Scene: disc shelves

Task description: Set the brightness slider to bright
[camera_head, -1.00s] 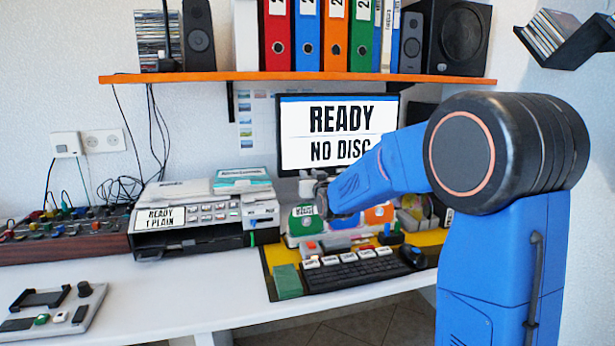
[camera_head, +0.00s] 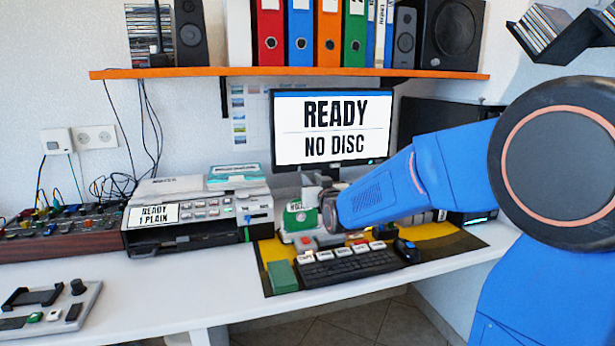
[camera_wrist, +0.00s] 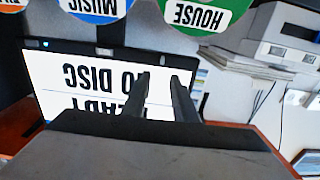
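I cannot make out a brightness slider for certain in either view. The monitor (camera_head: 330,170) stands at the back of the desk and reads "READY / NO DISC". It shows upside down in the wrist view (camera_wrist: 75,75). My gripper (camera_head: 314,190) is in front of the monitor's lower edge, beside the green "HOUSE" item (camera_head: 300,217). In the wrist view my gripper (camera_wrist: 161,80) has two dark fingers apart, with only the screen showing between them. It holds nothing. My forearm hides part of the desk behind it.
A printer (camera_head: 190,240) reading "READY / 1 PLAIN" stands left of the monitor. A keyboard (camera_head: 350,264) and mouse (camera_head: 407,250) lie in front on a yellow and black mat. A mixer (camera_head: 60,232) is at the far left. An orange shelf (camera_head: 280,73) runs above.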

